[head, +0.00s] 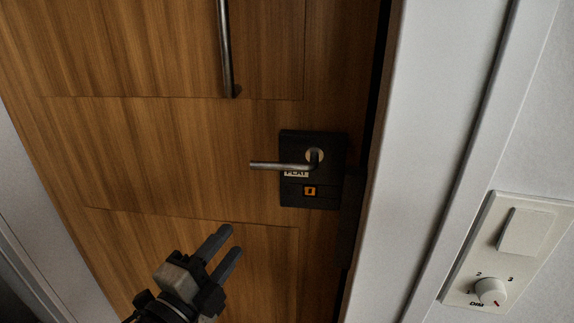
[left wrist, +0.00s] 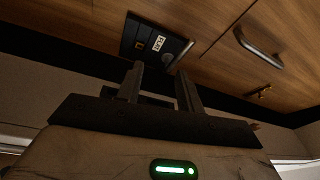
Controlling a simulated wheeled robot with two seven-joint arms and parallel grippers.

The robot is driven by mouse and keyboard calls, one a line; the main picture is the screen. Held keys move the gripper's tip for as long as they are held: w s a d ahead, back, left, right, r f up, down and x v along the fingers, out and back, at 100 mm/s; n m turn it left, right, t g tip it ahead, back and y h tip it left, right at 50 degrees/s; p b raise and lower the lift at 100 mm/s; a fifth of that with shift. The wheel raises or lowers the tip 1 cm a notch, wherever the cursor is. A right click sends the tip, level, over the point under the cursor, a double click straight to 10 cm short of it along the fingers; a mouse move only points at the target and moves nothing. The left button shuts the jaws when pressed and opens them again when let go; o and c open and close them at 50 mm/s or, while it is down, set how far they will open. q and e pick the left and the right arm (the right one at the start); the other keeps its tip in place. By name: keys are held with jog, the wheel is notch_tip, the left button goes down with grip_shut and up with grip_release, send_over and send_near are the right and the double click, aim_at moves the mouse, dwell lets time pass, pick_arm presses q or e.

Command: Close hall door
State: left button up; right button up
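The wooden hall door (head: 170,150) fills the left and middle of the head view. A black lock plate (head: 320,190) with a silver lever handle (head: 275,165) sits near its right edge. A long metal pull bar (head: 225,50) is higher up. A dark strip shows between the door's right edge and the white frame; I cannot tell how far ajar the door is. My left gripper (head: 229,243) is in front of the door, below and left of the lever, fingers apart and empty. The left wrist view shows the lock plate (left wrist: 150,40) beyond the fingers (left wrist: 160,85). My right gripper is out of view.
The white door frame (head: 430,120) stands right of the door. A wall switch panel (head: 515,250) with a dimmer knob (head: 490,291) is at the lower right. White trim (head: 40,220) runs along the door's left side.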

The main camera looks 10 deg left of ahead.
aim_at(278, 167)
pick_arm(q)
jog(key=w+d+r+m+p, duration=0.1)
jog(key=w+r, duration=0.1)
jog(key=w, duration=0.3)
jog(key=w+d+r+m+p, duration=0.1)
jog(key=w+d+r+p, duration=0.1)
jog(key=w, duration=0.3)
jog(key=w+d+r+m+t+h+p, duration=0.1)
jog(key=w+r+m, duration=0.1)
jog(key=w, duration=0.3)
jog(key=shift+w+d+r, duration=0.1)
jog(key=shift+d+r, duration=0.2)
jog(key=shift+r, duration=0.3)
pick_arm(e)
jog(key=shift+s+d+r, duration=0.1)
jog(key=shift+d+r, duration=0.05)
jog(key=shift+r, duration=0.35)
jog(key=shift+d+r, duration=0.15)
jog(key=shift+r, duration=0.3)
pick_arm(q)
grip_shut()
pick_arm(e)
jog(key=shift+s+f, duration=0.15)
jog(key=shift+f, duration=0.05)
